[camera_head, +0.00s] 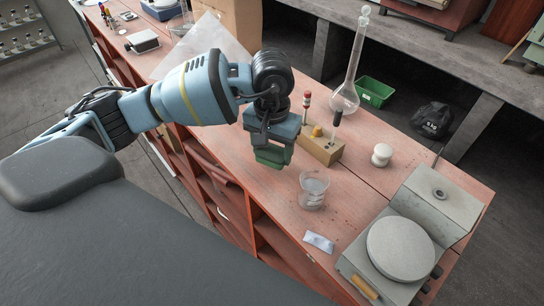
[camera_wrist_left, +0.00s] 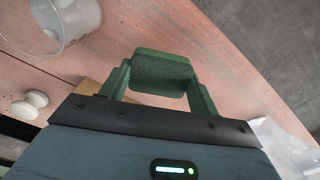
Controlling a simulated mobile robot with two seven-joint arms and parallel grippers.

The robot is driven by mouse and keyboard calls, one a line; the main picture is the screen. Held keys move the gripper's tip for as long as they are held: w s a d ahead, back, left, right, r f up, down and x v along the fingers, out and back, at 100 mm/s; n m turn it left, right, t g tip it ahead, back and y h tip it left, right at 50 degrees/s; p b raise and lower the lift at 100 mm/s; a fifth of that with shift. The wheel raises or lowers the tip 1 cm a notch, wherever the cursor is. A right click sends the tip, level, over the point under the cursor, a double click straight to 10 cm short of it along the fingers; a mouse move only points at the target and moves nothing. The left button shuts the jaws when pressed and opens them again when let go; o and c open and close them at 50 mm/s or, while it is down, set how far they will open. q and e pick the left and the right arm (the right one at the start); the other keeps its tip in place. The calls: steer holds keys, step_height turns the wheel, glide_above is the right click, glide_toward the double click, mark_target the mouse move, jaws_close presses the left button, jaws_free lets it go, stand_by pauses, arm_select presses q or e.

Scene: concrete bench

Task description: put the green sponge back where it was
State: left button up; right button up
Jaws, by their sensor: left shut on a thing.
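The green sponge (camera_wrist_left: 162,72) is gripped between the two fingers of my left gripper (camera_wrist_left: 160,85) in the left wrist view. My right gripper is not in view.
A white knob-shaped object (camera_head: 381,155), a tall glass flask (camera_head: 345,97), a small pale packet (camera_head: 319,242) and a grey device with a round plate (camera_head: 400,248) stand or lie to the right. A green bin (camera_head: 373,91) is beyond. Bare bench top surrounds the gripper's left side.

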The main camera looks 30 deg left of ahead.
mark_target(272, 150)
arm_select(q)
steer(key=shift+w+f, duration=0.15)
steer(key=shift+f, duration=1.8)
steer(key=o, duration=0.9)
steer(key=shift+r, duration=0.1)
step_height(272, 150, up, 12)
steer(key=shift+r, duration=0.15)
